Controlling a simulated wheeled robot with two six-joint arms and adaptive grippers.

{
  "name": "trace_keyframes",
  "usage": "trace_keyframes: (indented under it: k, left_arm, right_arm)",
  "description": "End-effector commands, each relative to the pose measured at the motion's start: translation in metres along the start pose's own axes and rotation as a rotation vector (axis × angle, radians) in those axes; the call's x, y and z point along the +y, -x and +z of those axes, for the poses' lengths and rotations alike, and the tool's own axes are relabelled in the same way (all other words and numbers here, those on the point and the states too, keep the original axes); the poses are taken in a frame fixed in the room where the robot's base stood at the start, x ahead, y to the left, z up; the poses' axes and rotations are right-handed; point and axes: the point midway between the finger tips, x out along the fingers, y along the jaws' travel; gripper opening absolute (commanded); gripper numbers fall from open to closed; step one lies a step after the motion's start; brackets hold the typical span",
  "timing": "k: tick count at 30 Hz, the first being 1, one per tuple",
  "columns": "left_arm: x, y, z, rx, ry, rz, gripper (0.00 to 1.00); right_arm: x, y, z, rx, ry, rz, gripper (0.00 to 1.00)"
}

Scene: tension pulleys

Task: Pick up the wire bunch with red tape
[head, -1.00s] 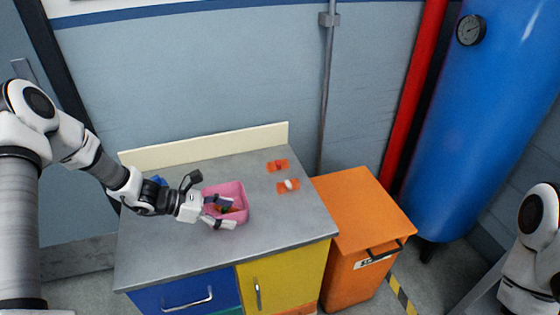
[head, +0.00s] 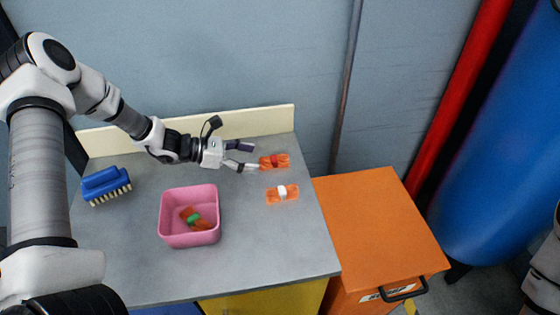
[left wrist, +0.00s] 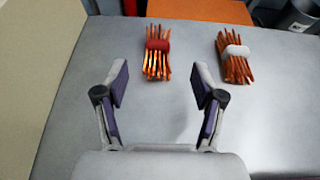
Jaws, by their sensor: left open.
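The wire bunch with red tape (head: 274,161) lies on the grey worktop near the back ledge; it also shows in the left wrist view (left wrist: 158,52), ahead of the fingertips. My left gripper (head: 251,157) is open and empty, just left of this bunch in the head view. In the left wrist view the open fingers (left wrist: 160,82) point toward it, with the bunch roughly centred and a little beyond the tips. The wire bunch with white tape (head: 282,193) lies nearer the front; it also shows in the left wrist view (left wrist: 236,58). My right gripper is not in view.
A pink bin (head: 163,222) holds a wire bunch with green tape (head: 193,218). A blue brush (head: 105,184) lies at the left of the worktop (head: 255,255). The cream ledge (head: 255,121) runs along the back. An orange cabinet (head: 375,225) stands at the right.

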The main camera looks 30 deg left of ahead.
Motion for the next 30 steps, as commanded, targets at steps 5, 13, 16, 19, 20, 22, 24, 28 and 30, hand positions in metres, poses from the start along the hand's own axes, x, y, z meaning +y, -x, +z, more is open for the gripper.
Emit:
trace_keyframes:
  k: [5, 13, 16, 19, 20, 22, 24, 28, 30]
  left_arm:
    - [0.000, -0.024, 0.000, 0.003, -0.003, -0.004, 0.69]
    - [0.004, -0.067, 0.003, 0.005, -0.003, -0.004, 0.69]
    - [0.004, -0.075, 0.004, 0.001, -0.002, -0.002, 0.69]
    - [0.004, -0.075, 0.005, 0.000, -0.001, -0.001, 0.69]
    - [0.004, -0.075, 0.005, 0.000, -0.001, -0.001, 0.69]
    - [0.004, -0.075, 0.005, 0.000, -0.001, -0.001, 0.65]
    - [0.004, -0.075, 0.005, 0.000, -0.001, -0.001, 0.40]
    - [0.004, -0.075, 0.005, 0.001, -0.001, -0.001, 0.04]
    - [0.004, -0.075, 0.005, 0.001, -0.001, -0.001, 0.04]
  right_arm:
    - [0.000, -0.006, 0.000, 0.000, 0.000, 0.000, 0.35]
    - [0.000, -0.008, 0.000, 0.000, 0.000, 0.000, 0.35]
    - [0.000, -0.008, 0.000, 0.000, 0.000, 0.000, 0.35]
    - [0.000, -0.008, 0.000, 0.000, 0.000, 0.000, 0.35]
    - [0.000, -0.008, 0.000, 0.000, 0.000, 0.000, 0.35]
    - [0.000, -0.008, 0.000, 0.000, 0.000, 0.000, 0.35]
    - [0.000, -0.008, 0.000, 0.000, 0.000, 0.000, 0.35]
    - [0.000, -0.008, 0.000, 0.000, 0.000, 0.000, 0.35]
    - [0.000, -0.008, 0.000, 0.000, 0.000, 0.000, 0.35]
